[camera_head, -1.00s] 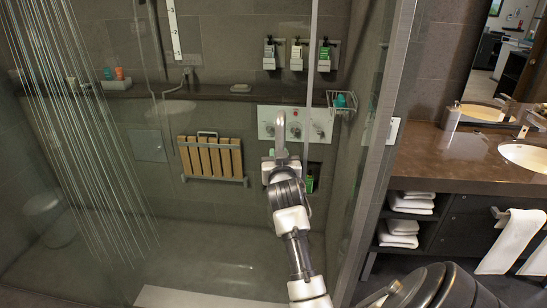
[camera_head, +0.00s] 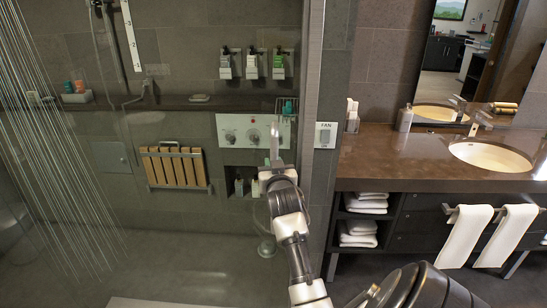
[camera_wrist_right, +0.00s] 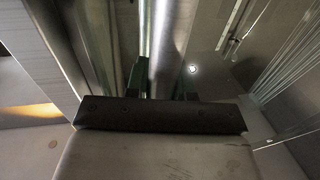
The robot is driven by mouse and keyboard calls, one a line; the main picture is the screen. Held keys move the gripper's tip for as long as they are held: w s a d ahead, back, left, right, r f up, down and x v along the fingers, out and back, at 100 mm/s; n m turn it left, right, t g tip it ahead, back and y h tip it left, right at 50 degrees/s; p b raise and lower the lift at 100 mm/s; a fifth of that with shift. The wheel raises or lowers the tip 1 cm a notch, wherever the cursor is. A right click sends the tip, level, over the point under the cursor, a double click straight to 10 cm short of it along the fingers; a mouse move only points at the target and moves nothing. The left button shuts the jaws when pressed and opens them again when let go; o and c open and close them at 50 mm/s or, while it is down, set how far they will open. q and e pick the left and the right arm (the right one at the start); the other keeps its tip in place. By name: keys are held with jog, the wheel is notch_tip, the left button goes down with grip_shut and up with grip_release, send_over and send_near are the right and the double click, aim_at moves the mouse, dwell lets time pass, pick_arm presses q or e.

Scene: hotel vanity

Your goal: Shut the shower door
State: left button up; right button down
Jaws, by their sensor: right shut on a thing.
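The clear glass shower door (camera_head: 200,235) spans the left and middle of the head view. Its glass is hard to make out against the shower behind it. A metal upright (camera_head: 311,100) stands at its right side; whether a gap remains there, I cannot tell. My right gripper (camera_head: 275,160) is at the short vertical metal handle (camera_head: 274,139), just left of this upright. In the right wrist view, my right gripper (camera_wrist_right: 163,88) is shut on the handle bar (camera_wrist_right: 165,45), one finger on each side. My left gripper is not in view.
The vanity counter (camera_head: 385,160) with its sink (camera_head: 490,156) and hanging towels (camera_head: 467,235) stands to the right. Inside the shower are a folded slatted seat (camera_head: 176,167), a control panel (camera_head: 245,131) and falling water (camera_head: 50,120) at left.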

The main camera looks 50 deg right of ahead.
jog(key=shift+d+r, duration=0.1)
jog(key=shift+r, duration=0.1)
jog(key=c, duration=1.2)
grip_release()
jog(key=shift+s, duration=0.1)
jog(key=shift+c, duration=0.2)
jog(key=shift+o, duration=1.4)
jog(key=shift+d+f, duration=0.15)
jog(key=shift+d, duration=0.05)
jog(key=b+v, duration=0.3)
jog(key=v, duration=0.8)
